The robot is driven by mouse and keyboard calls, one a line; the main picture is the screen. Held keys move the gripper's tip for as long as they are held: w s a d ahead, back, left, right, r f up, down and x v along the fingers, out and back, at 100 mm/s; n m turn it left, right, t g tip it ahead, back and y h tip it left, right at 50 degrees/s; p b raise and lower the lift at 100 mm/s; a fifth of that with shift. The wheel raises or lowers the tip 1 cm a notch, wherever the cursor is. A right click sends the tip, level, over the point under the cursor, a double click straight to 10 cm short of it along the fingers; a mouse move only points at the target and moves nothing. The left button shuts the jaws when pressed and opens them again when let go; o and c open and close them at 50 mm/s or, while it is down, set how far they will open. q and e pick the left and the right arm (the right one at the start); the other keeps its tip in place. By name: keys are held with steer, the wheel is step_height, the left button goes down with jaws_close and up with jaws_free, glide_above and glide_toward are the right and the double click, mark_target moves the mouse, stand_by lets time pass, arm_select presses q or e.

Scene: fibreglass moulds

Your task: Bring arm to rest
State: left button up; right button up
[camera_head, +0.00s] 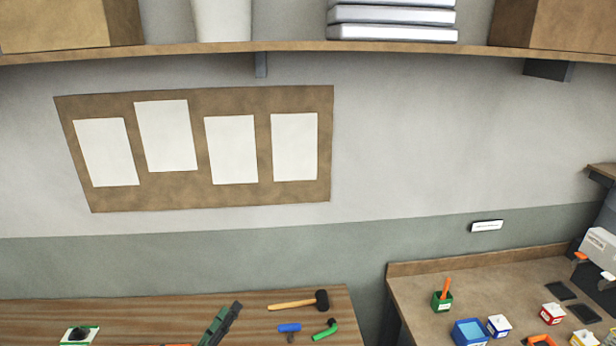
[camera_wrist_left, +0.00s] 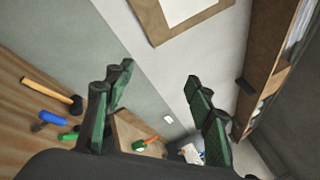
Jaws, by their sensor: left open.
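My left gripper (camera_head: 222,322) shows at the bottom edge of the head view as a dark green finger in front of the wooden bench; the rest of it is cut off. In the left wrist view my left gripper (camera_wrist_left: 157,75) is open, with its two green-padded fingers wide apart and nothing between them. The fingers appear in front of the wall and the benches, touching nothing that I can see. My right gripper is not in view.
A mallet (camera_head: 300,301), a blue-handled tool (camera_head: 289,328) and a green-handled tool (camera_head: 326,330) lie on the left bench (camera_head: 120,312). The right bench (camera_head: 420,290) holds a blue container (camera_head: 469,332) and several small boxes. A shelf (camera_head: 300,46) runs above a pinboard (camera_head: 200,192).

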arm_select(q)
steer(key=s+a+f+n+g+y, duration=0.3)
steer(key=s+a+f+n+y, duration=0.2)
steer(key=a+f+n, duration=0.35)
steer(key=s+a+f+n+g+y, duration=0.2)
steer(key=s+a+f+n+y, duration=0.3)
steer(key=f+n, duration=0.55)
steer(key=s+f+n+g+h, duration=0.1)
steer(key=s+f+n+g, duration=0.5)
steer(key=s, duration=0.6)
steer(key=s+f+n+g+h, duration=0.1)
steer(key=s+f+n+g, duration=0.45)
steer(key=s, duration=0.75)
step_height(320, 180, down, 45)
steer(key=s+b, duration=0.2)
steer(key=b, duration=1)
steer(key=s+f+b, duration=0.5)
steer(key=s+f, duration=0.5)
steer(key=f, duration=0.4)
steer(key=s+d+f+g+b, duration=0.1)
steer(key=s+f+b, duration=0.4)
steer(key=s+f, duration=0.5)
step_height(320, 180, down, 4)
steer(key=shift+s+r+m, duration=0.1)
steer(key=shift+s+m, duration=0.25)
steer(key=shift+m, duration=0.1)
